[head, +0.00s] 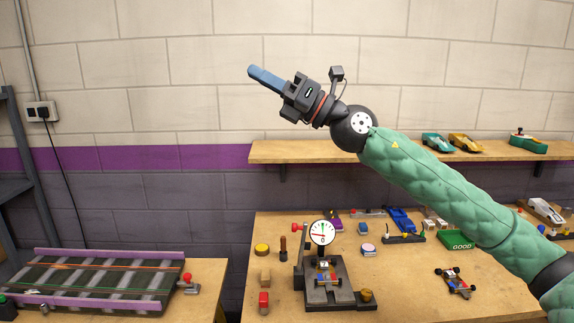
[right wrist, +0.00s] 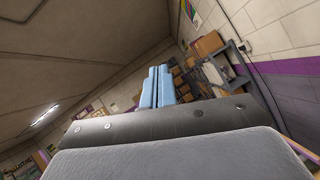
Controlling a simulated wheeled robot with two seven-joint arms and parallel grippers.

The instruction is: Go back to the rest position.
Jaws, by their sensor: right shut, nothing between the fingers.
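My right gripper (head: 266,78) is raised high in front of the pale block wall, above the workbench (head: 410,283) and above the wall shelf's level. Its blue fingers are together, with nothing between them, and point up and to the left. In the right wrist view the two blue fingers (right wrist: 157,88) lie side by side, with the ceiling and the far side of the room beyond. My right arm in its green padded sleeve comes in from the lower right. My left gripper is not in view.
A wall shelf (head: 300,151) with several model cars lies below the hand. The bench holds a dial gauge (head: 322,233) on a dark stand, small cars and a green GOOD tray (head: 456,240). The air around the hand is clear.

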